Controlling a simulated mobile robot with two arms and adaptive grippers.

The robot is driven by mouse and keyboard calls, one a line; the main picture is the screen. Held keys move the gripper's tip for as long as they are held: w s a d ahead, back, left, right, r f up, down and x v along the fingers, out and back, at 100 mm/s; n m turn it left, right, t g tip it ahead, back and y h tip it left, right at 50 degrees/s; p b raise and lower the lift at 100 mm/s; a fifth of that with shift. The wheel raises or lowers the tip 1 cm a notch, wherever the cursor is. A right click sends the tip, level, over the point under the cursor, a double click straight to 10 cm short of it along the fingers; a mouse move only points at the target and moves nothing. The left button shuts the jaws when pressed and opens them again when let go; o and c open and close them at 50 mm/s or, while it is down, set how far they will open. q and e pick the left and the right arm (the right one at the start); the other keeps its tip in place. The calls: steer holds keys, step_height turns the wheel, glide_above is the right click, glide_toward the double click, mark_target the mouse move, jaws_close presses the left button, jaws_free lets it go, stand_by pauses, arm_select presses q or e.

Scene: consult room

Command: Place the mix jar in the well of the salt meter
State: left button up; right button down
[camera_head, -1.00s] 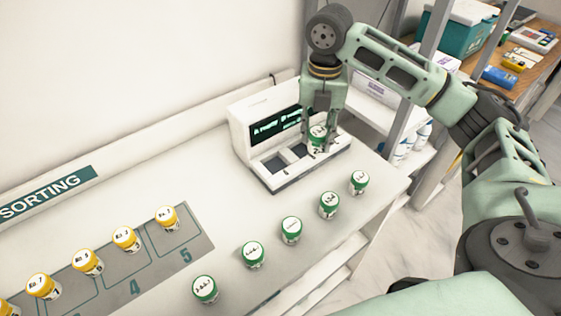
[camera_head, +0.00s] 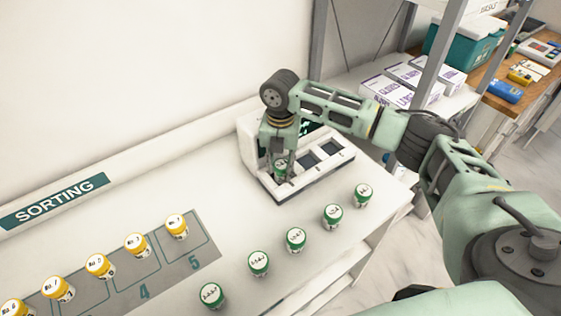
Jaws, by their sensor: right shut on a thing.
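The salt meter (camera_head: 318,180) is a white box with a dark screen and a row of dark square wells, standing at the back of the white counter. My right gripper (camera_head: 281,172) points down at the left end of the meter and is shut on a jar with a green lid (camera_head: 280,163), the mix jar as far as I can tell. The jar is at the leftmost well. Fingers and arm cover part of it and the screen, so I cannot tell if it is in the well or just above. The middle and right wells look empty. My left gripper is not in view.
Several green-lidded jars (camera_head: 295,240) stand in a row in front of the meter. Yellow-lidded jars (camera_head: 97,266) stand on a grey sorting mat (camera_head: 205,262) at the left. A shelf with white boxes (camera_head: 412,84) is behind right.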

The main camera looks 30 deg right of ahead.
mark_target(280, 163)
steer(key=c, duration=1.3)
jaws_free()
steer(key=shift+f, duration=0.1)
steer(key=shift+c, duration=0.2)
step_height(280, 163, up, 12)
steer(key=b, duration=0.2)
steer(key=shift+b, duration=0.3)
